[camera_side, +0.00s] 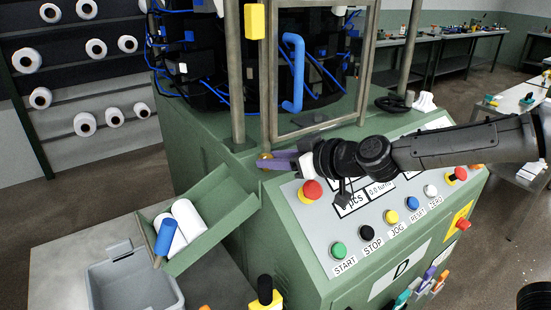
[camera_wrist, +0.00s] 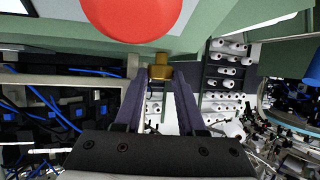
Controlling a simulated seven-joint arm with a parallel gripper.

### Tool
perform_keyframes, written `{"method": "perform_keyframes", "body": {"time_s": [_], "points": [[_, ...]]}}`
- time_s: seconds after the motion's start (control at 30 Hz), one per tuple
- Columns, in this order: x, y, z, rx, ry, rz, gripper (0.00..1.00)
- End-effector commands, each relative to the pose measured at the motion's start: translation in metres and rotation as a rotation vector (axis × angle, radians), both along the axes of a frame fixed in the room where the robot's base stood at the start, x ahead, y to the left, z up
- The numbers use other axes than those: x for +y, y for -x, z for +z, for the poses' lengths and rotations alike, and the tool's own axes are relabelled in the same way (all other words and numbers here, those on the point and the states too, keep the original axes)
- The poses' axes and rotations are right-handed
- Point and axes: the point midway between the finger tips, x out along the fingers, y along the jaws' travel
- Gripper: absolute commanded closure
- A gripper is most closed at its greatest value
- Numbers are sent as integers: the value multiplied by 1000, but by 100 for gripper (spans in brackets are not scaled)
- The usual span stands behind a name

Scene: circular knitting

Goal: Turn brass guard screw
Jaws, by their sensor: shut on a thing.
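The brass guard screw (camera_side: 264,158) sits at the foot of the guard frame, on the green machine's top edge. My gripper (camera_side: 268,162) reaches it from the right with its purple fingers. In the wrist view the brass screw (camera_wrist: 160,70) lies between the tips of my gripper (camera_wrist: 160,80), and the fingers are shut on it. The finger pads partly cover the screw, so its turn angle cannot be told.
A red mushroom button (camera_side: 312,190) is close below my wrist and looms large in the wrist view (camera_wrist: 132,15). The panel carries several buttons. A blue handle (camera_side: 293,72) and metal posts stand behind. A green chute (camera_side: 210,220) with rolls is at left.

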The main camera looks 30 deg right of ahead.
Motion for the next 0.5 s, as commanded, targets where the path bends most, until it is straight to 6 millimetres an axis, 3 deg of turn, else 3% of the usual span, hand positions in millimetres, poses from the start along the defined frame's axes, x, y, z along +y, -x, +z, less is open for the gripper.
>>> {"method": "perform_keyframes", "body": {"time_s": [0.5], "points": [[8,1,0,2,2,-236,100]]}}
